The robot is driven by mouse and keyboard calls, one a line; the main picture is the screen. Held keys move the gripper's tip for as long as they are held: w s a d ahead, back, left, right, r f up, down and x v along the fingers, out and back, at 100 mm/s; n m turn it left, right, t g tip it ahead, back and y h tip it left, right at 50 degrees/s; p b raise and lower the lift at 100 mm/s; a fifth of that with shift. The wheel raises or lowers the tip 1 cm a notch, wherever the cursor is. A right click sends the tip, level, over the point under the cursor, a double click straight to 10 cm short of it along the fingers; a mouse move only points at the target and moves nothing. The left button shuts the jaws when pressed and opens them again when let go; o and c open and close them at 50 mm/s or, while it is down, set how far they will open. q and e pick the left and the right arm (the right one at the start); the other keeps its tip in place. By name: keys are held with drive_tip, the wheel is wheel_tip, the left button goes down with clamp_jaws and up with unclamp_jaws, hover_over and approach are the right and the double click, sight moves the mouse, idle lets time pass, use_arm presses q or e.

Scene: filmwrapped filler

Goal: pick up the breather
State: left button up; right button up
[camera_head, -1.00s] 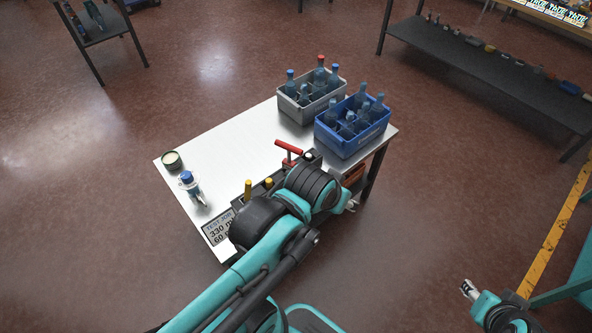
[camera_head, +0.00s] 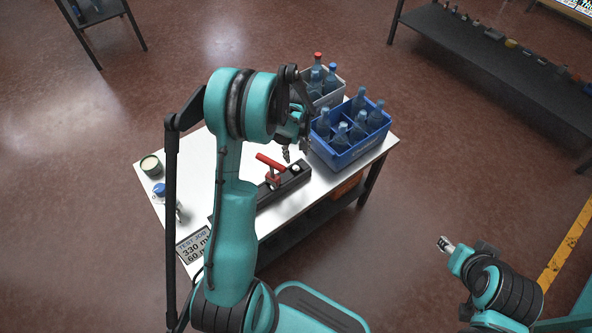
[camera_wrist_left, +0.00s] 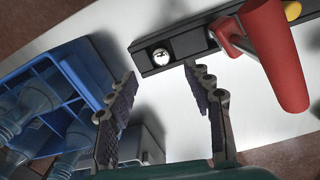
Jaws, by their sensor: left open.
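A small shiny round silver-white piece (camera_wrist_left: 161,57), which looks like the breather though I cannot be sure, sits at one end of a black holder (camera_wrist_left: 180,48). In the head view this piece (camera_head: 296,169) is at the holder's right end, on the white table. My left gripper (camera_head: 297,153) is open and empty above that end. In the left wrist view its spread fingers (camera_wrist_left: 160,75) point toward the holder, with the piece ahead between the tips, apart from them. My right gripper (camera_head: 446,245) hangs low at the right, away from the table; its jaws are too small to judge.
A red-handled tool (camera_head: 271,164) stands up from the holder close to the piece. A blue crate of bottles (camera_head: 349,153) is right beside my left gripper, with a grey crate (camera_head: 335,84) behind. A tin (camera_head: 151,166) and a blue-capped bottle (camera_head: 160,190) stand at the left.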

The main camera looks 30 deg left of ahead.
sight(296, 167)
use_arm(q)
wheel_tip(296, 167, down, 3)
drive_tip(key=shift+w+a+f+b, duration=0.1)
drive_tip(key=shift+f+b, duration=0.1)
drive_tip(key=shift+b, duration=0.35)
wheel_tip(296, 167, down, 4)
drive_tip(key=shift+f+b, duration=0.1)
drive_tip(key=shift+b, duration=1.15)
drive_tip(key=shift+f, duration=0.45)
drive_tip(key=shift+r, duration=0.1)
drive_tip(key=shift+c, duration=0.6)
clamp_jaws()
